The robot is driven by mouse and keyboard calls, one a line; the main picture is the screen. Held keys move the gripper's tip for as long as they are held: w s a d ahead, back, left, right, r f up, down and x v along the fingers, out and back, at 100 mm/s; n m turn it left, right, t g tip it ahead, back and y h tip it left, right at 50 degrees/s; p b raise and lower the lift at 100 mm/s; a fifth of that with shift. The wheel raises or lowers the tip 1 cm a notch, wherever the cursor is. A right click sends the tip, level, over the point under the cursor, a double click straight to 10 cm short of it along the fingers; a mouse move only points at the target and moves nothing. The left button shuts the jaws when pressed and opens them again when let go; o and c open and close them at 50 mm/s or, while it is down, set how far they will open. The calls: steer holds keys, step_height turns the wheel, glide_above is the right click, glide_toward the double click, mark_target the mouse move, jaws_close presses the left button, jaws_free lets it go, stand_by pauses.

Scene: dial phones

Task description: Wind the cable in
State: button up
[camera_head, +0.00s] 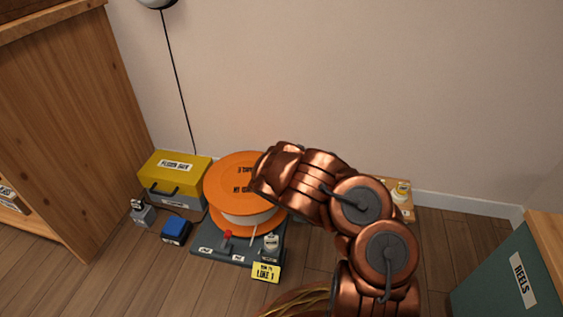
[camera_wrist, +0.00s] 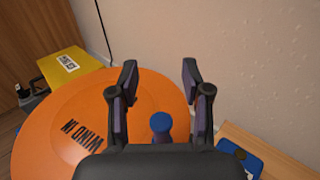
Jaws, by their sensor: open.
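An orange reel (camera_head: 232,172) with a pale drum stands on a grey base (camera_head: 209,248) in the head view. A red lever (camera_head: 228,235) and a yellow tag (camera_head: 266,272) marked LINE 1 are at the base's front. In the wrist view the reel's top (camera_wrist: 52,140) reads WIND IN. A blue-topped knob (camera_wrist: 160,122) stands near the reel's right edge. My gripper (camera_wrist: 159,82) is open, its fingers on either side of the knob in the picture; I cannot tell whether they touch it. In the head view my arm hides the gripper and knob. Tan cable loops (camera_head: 300,302) lie at the bottom.
A yellow-lidded box (camera_head: 172,168), a small blue box (camera_head: 176,230) and a small grey item (camera_head: 142,214) stand left of the reel. A wooden cabinet (camera_head: 70,120) is at far left, a REELS bin (camera_head: 500,285) at far right. The wall (camera_head: 340,80) is close behind.

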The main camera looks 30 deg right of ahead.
steer(key=shift+r, duration=1)
